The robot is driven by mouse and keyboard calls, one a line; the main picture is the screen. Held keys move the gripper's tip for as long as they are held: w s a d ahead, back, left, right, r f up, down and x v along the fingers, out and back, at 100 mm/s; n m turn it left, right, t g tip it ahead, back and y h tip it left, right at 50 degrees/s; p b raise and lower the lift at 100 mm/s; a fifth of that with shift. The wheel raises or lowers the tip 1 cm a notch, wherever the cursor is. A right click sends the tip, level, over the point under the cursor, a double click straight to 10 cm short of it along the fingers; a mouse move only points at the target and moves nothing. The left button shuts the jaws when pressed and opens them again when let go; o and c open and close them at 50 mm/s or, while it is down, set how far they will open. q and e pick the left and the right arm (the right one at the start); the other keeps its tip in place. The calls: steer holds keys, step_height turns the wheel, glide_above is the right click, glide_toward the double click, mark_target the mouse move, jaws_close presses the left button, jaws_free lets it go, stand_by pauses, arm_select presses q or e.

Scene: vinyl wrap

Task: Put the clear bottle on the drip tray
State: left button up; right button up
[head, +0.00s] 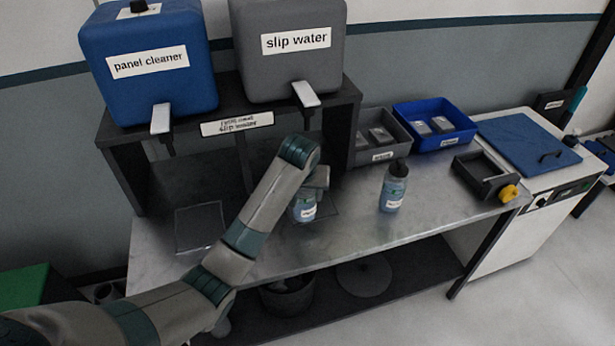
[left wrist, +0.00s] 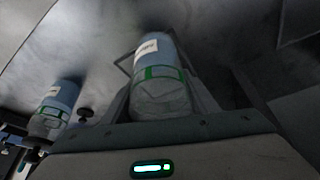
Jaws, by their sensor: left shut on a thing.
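My left gripper (head: 318,180) is shut on a clear bottle (head: 305,209) with bluish contents and a white label. The gripper hides its top. In the left wrist view this bottle (left wrist: 158,82) shows a green band between the fingers. It is at the thin drip tray (head: 331,213) below the grey slip water tank; I cannot tell whether its base touches the tray. A second bottle (head: 394,187), bluish with a black cap, stands upright on the bench to the right; it also shows in the left wrist view (left wrist: 56,108). My right gripper is not in view.
Another drip tray (head: 200,228) lies below the blue panel cleaner tank (head: 150,60). The grey tank (head: 290,45) has a tap (head: 306,94) above the held bottle. Grey (head: 384,141) and blue bins (head: 434,124) and a black holder (head: 485,178) are right. The bench front is clear.

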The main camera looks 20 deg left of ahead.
arm_select(q)
steer(key=w+a+p, duration=0.1)
steer(key=w+a, duration=0.1)
steer(key=w, duration=0.7)
steer(key=shift+w+p, duration=0.2)
steer(key=shift+p, duration=0.1)
step_height(320, 180, down, 3)
steer(key=shift+s+r+p, duration=0.1)
steer(key=shift+r+p, duration=0.1)
steer(key=shift+p, duration=0.6)
steer(key=shift+f, duration=0.45)
steer(key=shift+f, duration=0.15)
steer(key=o, duration=1.1)
